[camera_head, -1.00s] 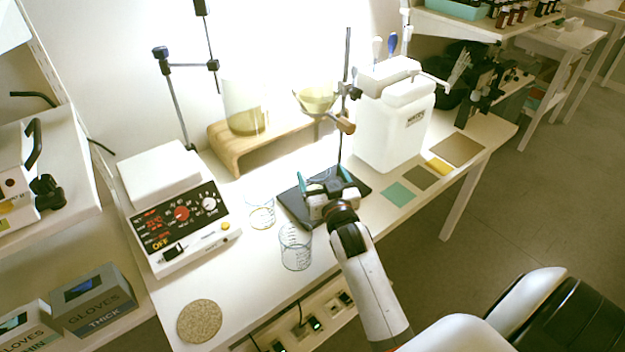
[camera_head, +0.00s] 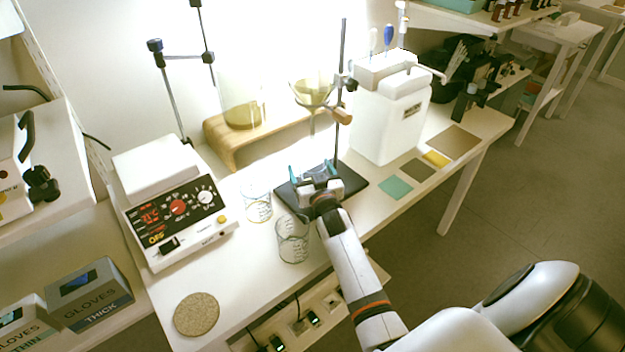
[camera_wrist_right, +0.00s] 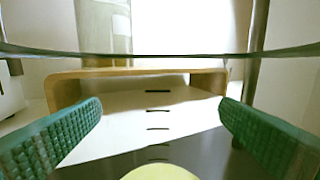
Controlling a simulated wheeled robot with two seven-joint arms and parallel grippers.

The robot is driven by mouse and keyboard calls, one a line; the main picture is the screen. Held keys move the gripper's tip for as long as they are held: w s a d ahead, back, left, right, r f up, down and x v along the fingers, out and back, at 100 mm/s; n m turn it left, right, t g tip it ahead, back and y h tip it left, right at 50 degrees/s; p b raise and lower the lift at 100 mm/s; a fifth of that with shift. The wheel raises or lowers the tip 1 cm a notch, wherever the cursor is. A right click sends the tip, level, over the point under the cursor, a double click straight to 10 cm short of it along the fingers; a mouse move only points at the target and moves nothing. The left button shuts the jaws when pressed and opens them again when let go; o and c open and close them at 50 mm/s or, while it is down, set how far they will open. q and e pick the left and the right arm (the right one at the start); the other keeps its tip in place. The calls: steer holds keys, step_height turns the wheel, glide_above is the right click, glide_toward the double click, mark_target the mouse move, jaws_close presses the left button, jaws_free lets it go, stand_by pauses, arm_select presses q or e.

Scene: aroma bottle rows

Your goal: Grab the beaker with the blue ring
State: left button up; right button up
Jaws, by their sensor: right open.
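My right gripper (camera_head: 312,170) is open, its teal fingers spread over the dark stand base. In the right wrist view its fingers (camera_wrist_right: 160,130) are wide apart. A clear glass rim (camera_wrist_right: 160,54) crosses close in front of them, with dark graduation marks below and a pale yellow round patch at the bottom. A clear beaker (camera_head: 292,242) stands upright left of my right wrist. Another clear beaker (camera_head: 258,204) stands behind it, with a yellowish tint near its base. I cannot clearly tell which beaker has the blue ring. My left gripper is out of view.
A stand pole (camera_head: 339,100) holding a glass funnel (camera_head: 312,92) rises behind the gripper. A wooden riser (camera_head: 222,153) is beyond, a white jug (camera_head: 385,125) right, a control box (camera_head: 178,215) left. A cork disc (camera_head: 197,314) lies at the front left.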

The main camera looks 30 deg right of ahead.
steer(key=shift+c, duration=0.6)
steer(key=c, duration=0.9)
steer(key=shift+r, duration=0.1)
steer(key=shift+c, duration=0.7)
steer(key=shift+w+r, duration=0.1)
steer(key=shift+r, duration=0.05)
